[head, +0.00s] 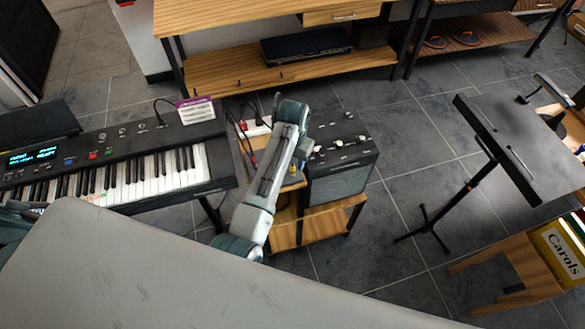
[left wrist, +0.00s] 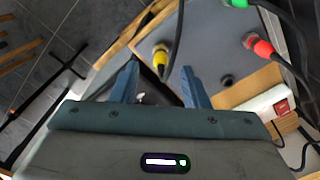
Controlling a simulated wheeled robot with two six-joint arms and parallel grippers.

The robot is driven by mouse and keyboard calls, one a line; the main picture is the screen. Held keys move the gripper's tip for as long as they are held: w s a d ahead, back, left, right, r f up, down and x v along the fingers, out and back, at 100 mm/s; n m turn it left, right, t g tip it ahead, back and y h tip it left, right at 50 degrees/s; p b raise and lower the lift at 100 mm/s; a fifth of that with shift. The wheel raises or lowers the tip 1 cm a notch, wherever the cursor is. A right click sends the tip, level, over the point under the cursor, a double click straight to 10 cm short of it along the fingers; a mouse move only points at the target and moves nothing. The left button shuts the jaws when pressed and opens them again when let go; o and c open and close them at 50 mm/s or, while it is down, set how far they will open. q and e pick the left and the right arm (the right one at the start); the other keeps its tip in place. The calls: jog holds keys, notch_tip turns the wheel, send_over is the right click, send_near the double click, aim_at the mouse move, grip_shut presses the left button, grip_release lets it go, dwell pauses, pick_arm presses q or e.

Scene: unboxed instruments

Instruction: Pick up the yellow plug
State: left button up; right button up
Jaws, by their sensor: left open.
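The yellow plug (left wrist: 160,62) has a black cable and stands on a grey panel (left wrist: 205,35) in the left wrist view. It shows between and just beyond the fingertips of my left gripper (left wrist: 159,71), which is open and empty. In the head view my left gripper (head: 299,158) is small and partly hidden by my arm, beside the amplifier. A tiny yellow spot near it may be the plug. A green plug (left wrist: 237,3) and a red plug (left wrist: 263,47) are to the right in the left wrist view. My right gripper is not in view.
The black amplifier (head: 342,160) stands right of my left arm on a wooden stand (head: 285,238). A keyboard (head: 110,160) is to the left. A white power strip (left wrist: 262,102) lies near the panel. A music stand (head: 515,145) stands at the right, with open floor before it.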

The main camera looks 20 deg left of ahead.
aim_at(293, 167)
pick_arm(q)
notch_tip(293, 167, down, 4)
jog(key=shift+f+p, duration=0.1)
jog(key=shift+p, duration=0.8)
jog(key=shift+f, duration=0.3)
grip_shut()
